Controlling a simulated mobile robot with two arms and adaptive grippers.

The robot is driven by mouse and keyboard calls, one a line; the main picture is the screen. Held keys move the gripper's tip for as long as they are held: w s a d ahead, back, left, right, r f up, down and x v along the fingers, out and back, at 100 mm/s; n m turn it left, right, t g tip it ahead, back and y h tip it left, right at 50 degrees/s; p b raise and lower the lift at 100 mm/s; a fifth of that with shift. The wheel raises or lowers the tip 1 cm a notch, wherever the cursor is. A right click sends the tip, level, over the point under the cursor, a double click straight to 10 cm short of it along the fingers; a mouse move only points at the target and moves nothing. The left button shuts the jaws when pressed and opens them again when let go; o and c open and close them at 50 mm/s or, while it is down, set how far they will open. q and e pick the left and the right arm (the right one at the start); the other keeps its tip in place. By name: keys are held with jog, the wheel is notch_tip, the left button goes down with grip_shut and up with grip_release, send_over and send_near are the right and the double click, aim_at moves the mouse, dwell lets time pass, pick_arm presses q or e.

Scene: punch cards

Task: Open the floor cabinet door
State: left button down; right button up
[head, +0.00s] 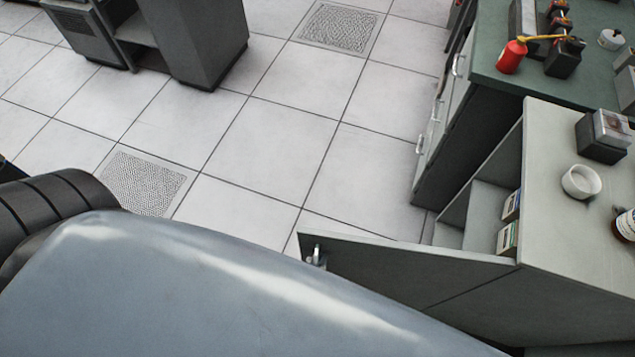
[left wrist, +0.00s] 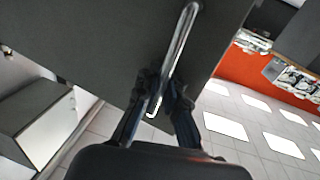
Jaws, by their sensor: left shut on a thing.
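The floor cabinet (head: 560,235) stands at the right in the head view. Its grey door (head: 400,270) is swung out wide, and part of the inside with shelves shows. In the left wrist view the door panel (left wrist: 90,35) carries a long metal handle (left wrist: 182,45). My left gripper (left wrist: 165,92) has its dark fingers on both sides of the handle's lower part and is shut on it. In the head view my large grey-blue arm hides most of this gripper and the door's lower part. My right gripper is in neither view.
Small boxes (head: 508,238) stand inside the cabinet. On its top are a white bowl (head: 581,182) and a dark box with a clear lid (head: 604,136). A green-topped bench (head: 490,60) with a red oil can (head: 511,57) stands behind. The tiled floor (head: 270,150) is clear.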

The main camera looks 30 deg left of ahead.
pick_arm(q)
jog(key=shift+s+a, duration=0.1)
jog(key=shift+a, duration=0.05)
jog(key=c, duration=1.4)
grip_release()
jog(key=shift+c, duration=0.2)
jog(key=shift+s, duration=0.15)
jog(key=s, duration=1.2)
jog(key=shift+a, duration=0.45)
jog(key=shift+w+f, duration=0.1)
jog(key=shift+w, duration=0.05)
